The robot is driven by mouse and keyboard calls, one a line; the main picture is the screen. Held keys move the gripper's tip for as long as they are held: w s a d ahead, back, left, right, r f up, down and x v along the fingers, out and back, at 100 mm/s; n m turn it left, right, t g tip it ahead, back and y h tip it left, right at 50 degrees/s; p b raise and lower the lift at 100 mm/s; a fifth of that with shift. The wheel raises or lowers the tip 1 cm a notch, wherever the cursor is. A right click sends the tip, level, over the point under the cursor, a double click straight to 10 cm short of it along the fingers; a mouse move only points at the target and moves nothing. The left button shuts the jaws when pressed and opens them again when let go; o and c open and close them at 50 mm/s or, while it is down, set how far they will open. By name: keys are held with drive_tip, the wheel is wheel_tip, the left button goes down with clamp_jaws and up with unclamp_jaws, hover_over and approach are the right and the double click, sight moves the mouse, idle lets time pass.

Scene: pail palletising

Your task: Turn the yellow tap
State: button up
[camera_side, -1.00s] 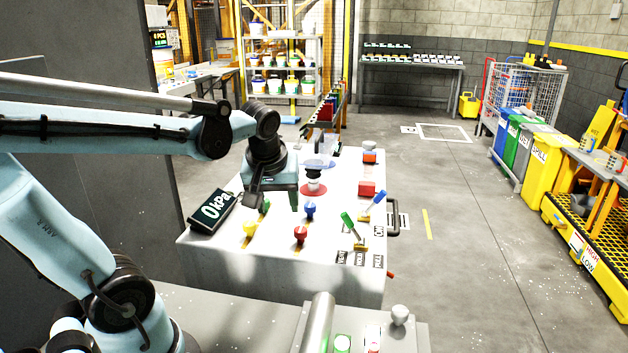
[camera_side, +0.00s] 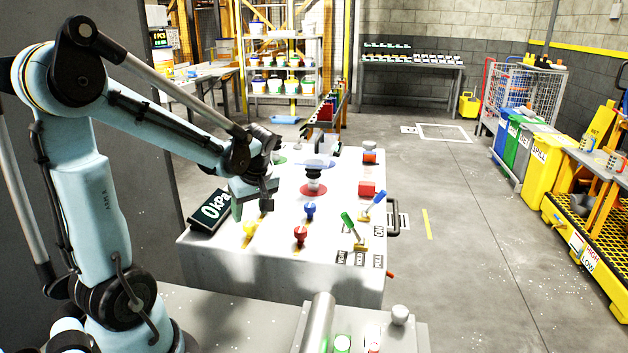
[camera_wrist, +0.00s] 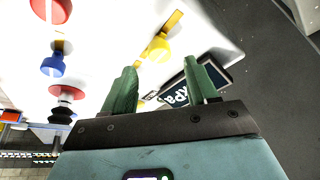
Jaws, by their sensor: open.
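The yellow tap (camera_side: 250,228) is a round yellow knob on a brass base near the left front of the white panel. In the wrist view the yellow tap (camera_wrist: 158,50) is ahead of the jaws, above the gap between the fingertips. My gripper (camera_side: 250,208) is over the left part of the panel, just behind and above the yellow tap. In the wrist view my gripper (camera_wrist: 163,78) has its two green fingers apart with nothing gripped between them. No contact with the tap shows.
On the white panel (camera_side: 215,258), a red tap (camera_side: 300,234) and a blue tap (camera_side: 310,209) stand to the right. A dark gauge display (camera_side: 211,210) lies to the left. Green (camera_side: 347,222) and blue-handled (camera_side: 378,198) levers stand on the right.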

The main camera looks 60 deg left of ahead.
sight(249, 223)
drive_tip(key=shift+x, duration=2.35)
drive_tip(key=shift+r, duration=0.1)
drive_tip(key=c, duration=1)
drive_tip(key=shift+c, duration=0.2)
